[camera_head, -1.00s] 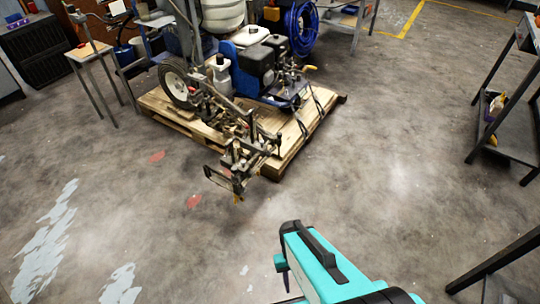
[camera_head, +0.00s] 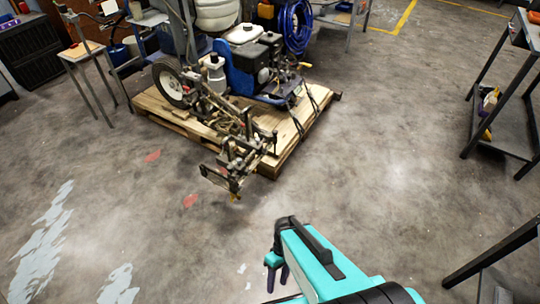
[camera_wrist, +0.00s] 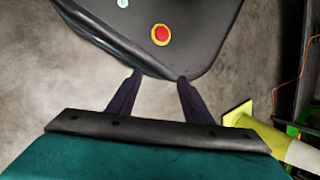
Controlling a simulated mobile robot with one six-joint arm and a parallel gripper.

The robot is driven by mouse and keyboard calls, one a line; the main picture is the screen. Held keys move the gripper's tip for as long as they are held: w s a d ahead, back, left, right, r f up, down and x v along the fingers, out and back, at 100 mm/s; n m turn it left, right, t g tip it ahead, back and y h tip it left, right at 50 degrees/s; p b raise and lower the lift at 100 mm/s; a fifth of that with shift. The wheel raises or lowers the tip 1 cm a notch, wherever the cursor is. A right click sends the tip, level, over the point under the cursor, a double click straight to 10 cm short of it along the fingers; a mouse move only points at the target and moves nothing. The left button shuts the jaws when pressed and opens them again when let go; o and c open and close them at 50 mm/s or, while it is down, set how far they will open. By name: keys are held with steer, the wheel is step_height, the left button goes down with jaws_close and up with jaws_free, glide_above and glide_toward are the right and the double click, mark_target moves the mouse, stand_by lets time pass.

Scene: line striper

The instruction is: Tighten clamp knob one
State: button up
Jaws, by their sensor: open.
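The line striper (camera_head: 245,75) stands on a wooden pallet in the upper middle of the head view. Its front bracket assembly (camera_head: 235,160) reaches out over the pallet's front edge. Clamp knob one cannot be told apart at this size. My gripper (camera_head: 277,279) is at the lower middle of the head view, over the floor and well short of the striper. In the wrist view my gripper (camera_wrist: 155,88) shows two dark fingers spread apart with nothing between them. A dark panel with a red and yellow button (camera_wrist: 160,34) lies beyond the fingers.
The pallet (camera_head: 283,160) lies under the striper. A dark shelf (camera_head: 505,115) stands at the right, and a small table (camera_head: 82,52) at the upper left. A yellow and white object (camera_wrist: 245,118) shows at the wrist view's right. The floor (camera_head: 370,190) before the pallet is clear.

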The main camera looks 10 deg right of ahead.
steer(key=w+a+n+t+y+b, duration=0.3)
steer(key=w+a+y, duration=0.15)
steer(key=w, duration=0.75)
steer(key=w+a+n+t+y+b, duration=0.25)
steer(key=w+a+y+b, duration=0.2)
steer(key=w, duration=0.75)
steer(key=m+t+y+b, duration=0.1)
steer(key=m+t+b, duration=0.1)
steer(key=t+b, duration=1.35)
glide_toward(266, 152)
steer(key=s+d+r+g+b, duration=0.1)
steer(key=s+d+g+b, duration=0.2)
steer(key=d, duration=0.2)
steer(key=shift+s+d+r, duration=0.1)
steer(key=shift+s+d, duration=0.05)
steer(key=shift+d, duration=0.1)
steer(key=shift+a, duration=0.1)
steer(key=b+x, duration=0.1)
steer(key=x, duration=1.2)
steer(key=shift+w+a+r+b, duration=0.1)
steer(key=shift+w+a+b, duration=0.2)
steer(key=shift+b, duration=0.1)
